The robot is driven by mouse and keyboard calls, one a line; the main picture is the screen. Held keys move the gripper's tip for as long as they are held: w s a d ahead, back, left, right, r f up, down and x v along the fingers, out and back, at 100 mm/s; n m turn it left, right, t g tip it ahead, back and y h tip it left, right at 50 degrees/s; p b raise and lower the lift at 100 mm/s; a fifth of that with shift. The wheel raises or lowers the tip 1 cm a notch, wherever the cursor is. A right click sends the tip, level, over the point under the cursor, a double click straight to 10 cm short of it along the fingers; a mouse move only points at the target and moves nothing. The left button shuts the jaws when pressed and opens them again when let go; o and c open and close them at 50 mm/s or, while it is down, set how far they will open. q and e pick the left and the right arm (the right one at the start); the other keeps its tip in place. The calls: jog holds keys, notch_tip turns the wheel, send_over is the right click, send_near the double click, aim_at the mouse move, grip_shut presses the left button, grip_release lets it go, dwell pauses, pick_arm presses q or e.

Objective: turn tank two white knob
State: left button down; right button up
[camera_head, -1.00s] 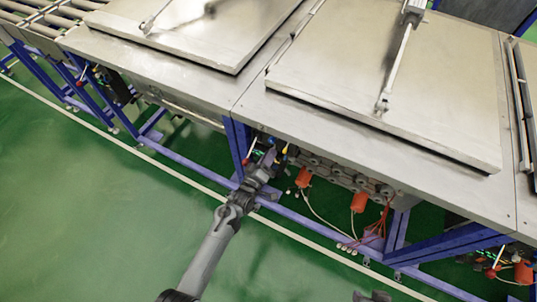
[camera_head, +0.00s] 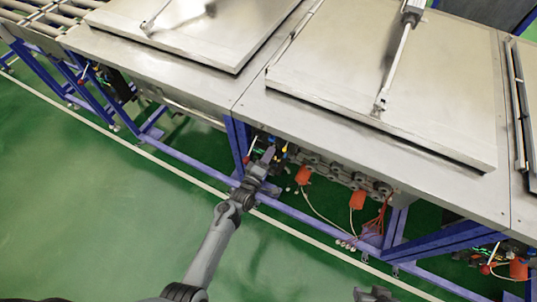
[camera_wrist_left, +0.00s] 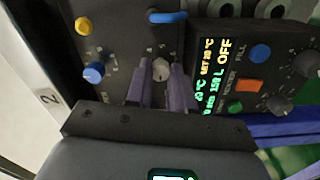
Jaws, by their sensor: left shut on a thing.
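In the left wrist view, the white knob (camera_wrist_left: 160,69) sits on a dark control panel (camera_wrist_left: 122,52). The two fingers of my left gripper (camera_wrist_left: 161,88) are shut on this knob, one on each side. In the head view, my left gripper (camera_head: 266,160) reaches under the front edge of the steel tank top (camera_head: 330,140). The white knob is too small to make out there.
Near the white knob are a blue knob (camera_wrist_left: 94,72), a yellow knob (camera_wrist_left: 83,25), and a lit display (camera_wrist_left: 212,75) reading "OFF". Blue frame legs (camera_head: 237,145) and orange parts (camera_head: 304,174) stand close by. The green floor (camera_head: 100,220) in front is clear.

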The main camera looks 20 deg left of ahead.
pick_arm(q)
jog(key=c, duration=1)
grip_release()
jog(key=shift+s, duration=0.1)
jog(key=shift+s+a+p, duration=0.2)
jog(key=shift+s+p, duration=0.85)
jog(key=shift+s, duration=0.75)
jog(key=shift+s+a+p, duration=0.15)
jog(key=shift+s+p, duration=0.9)
jog(key=shift+s, duration=0.7)
jog(key=shift+s+a+p, duration=0.2)
jog(key=shift+s+p, duration=0.85)
jog(key=shift+s, duration=0.75)
